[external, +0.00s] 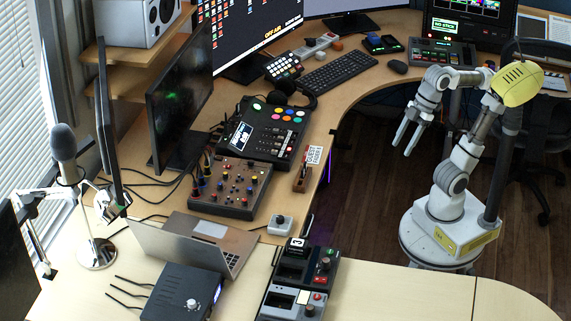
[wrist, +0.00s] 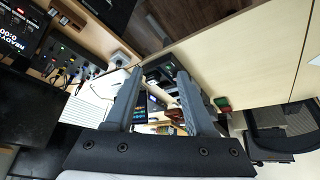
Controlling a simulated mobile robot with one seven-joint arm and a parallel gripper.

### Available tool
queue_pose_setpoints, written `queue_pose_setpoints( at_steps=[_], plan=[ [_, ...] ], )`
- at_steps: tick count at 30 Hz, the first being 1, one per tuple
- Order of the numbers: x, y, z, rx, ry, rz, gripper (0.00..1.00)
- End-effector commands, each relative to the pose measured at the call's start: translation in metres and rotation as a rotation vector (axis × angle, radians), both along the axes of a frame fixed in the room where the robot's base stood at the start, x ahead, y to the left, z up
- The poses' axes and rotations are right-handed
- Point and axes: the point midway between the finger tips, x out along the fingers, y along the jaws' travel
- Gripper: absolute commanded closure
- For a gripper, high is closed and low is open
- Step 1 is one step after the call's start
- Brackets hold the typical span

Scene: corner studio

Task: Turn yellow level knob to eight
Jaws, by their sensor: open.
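A brown mixer (external: 229,188) with rows of small coloured knobs lies on the desk left of the middle in the external view. Some of its knobs look yellow, but they are too small to read a setting, and I cannot tell which is the level knob. In the wrist view the mixer (wrist: 76,62) shows at the upper left, tilted by the camera's angle. My gripper (external: 404,139) hangs open and empty over the floor, right of the desk's curved edge and well apart from the mixer. Its two fingers (wrist: 157,78) are spread in the wrist view.
A control deck (external: 265,132) with coloured buttons lies behind the mixer. A small wooden stand with a "Guest fader" card (external: 314,155) is at the desk edge. A laptop (external: 192,243) and dark device boxes (external: 298,280) stand in front. Open floor (external: 368,190) lies between desk and arm.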

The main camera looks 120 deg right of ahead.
Motion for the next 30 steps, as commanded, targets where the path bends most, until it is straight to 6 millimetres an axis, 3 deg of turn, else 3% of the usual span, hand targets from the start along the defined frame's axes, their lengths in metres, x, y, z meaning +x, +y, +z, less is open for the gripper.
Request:
queue_pose_setpoints(
  at_steps=[1, 6, 15, 22, 30],
  plan=[
    [0.019, -0.005, 0.021, -0.049, 0.034, 0.048, 0.45],
    [0.071, -0.021, 0.057, -0.201, 0.108, 0.244, 0.45],
    [0.163, -0.064, 0.094, -0.388, 0.249, 0.608, 0.45],
    [0.228, -0.113, 0.101, -0.464, 0.342, 0.899, 0.45],
    [0.287, -0.187, 0.085, -0.493, 0.408, 1.239, 0.45]
  ],
)
